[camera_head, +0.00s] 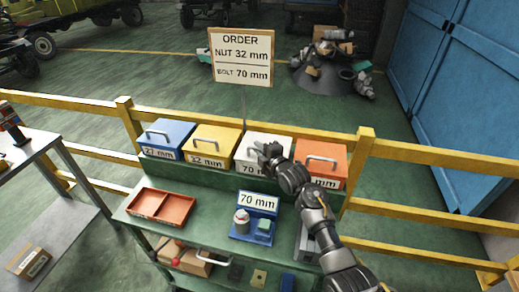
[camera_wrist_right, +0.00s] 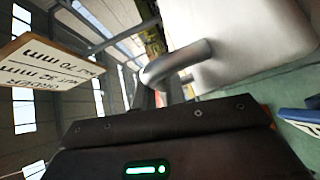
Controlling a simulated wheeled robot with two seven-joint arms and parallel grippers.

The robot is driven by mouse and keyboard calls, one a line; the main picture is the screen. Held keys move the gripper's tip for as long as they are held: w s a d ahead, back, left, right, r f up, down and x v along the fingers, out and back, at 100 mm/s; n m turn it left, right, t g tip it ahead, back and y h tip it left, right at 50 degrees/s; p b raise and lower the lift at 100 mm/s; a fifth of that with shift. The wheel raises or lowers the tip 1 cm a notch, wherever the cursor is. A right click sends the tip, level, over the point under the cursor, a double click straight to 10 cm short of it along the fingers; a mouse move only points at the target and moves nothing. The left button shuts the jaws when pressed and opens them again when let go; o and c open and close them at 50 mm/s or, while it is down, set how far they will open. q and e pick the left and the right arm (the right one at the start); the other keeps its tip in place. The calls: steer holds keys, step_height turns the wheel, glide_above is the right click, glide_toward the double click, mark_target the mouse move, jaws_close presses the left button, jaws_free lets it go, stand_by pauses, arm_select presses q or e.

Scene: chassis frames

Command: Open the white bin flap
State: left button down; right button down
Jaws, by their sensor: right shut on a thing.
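The white bin (camera_head: 282,142) stands on the back shelf of the green bench between the yellow and red bins, with a "70" label partly hidden by my gripper. Its flap looks down, level with the flaps beside it. My right gripper (camera_head: 262,152) is at the front of this flap, shut on its handle. The right wrist view shows the grey curved handle (camera_wrist_right: 172,64) close to the dark gripper body, with the white flap (camera_wrist_right: 245,45) behind it. The fingertips are hidden there. My left gripper is in neither view.
A blue bin (camera_head: 167,134), yellow bin (camera_head: 213,141) and red bin (camera_head: 330,154) line the shelf. In front are a red tray (camera_head: 162,206) and a blue "70 mm" stand (camera_head: 258,202). An order sign (camera_head: 241,57) rises behind. A yellow railing (camera_head: 430,154) runs behind the bench.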

steer(key=shift+w+r+p, duration=0.1)
steer(key=shift+r+p, duration=0.5)
steer(key=r+g+p, duration=0.1)
steer(key=w+r+m+g+p, duration=0.1)
steer(key=p, duration=0.1)
steer(key=w+d+r+m+p, duration=0.1)
steer(key=r, duration=0.1)
steer(key=shift+w+g+p, duration=0.1)
steer(key=shift+g+p, duration=0.3)
steer(key=shift+w+d+r+m+g, duration=0.2)
steer(key=shift+w+r+m+g, duration=0.25)
steer(key=shift+w+r+g, duration=0.2)
steer(key=shift+w+d+r+m+g, duration=0.15)
steer(key=shift+w+r+m+g, duration=0.35)
steer(key=shift+w+r, duration=0.25)
steer(key=c, duration=1.5)
jaws_free()
steer(key=shift+o, duration=0.2)
steer(key=shift+d, duration=0.1)
steer(key=b+v, duration=0.1)
steer(key=v, duration=0.9)
steer(key=shift+s+r, duration=0.25)
steer(key=shift+r, duration=0.05)
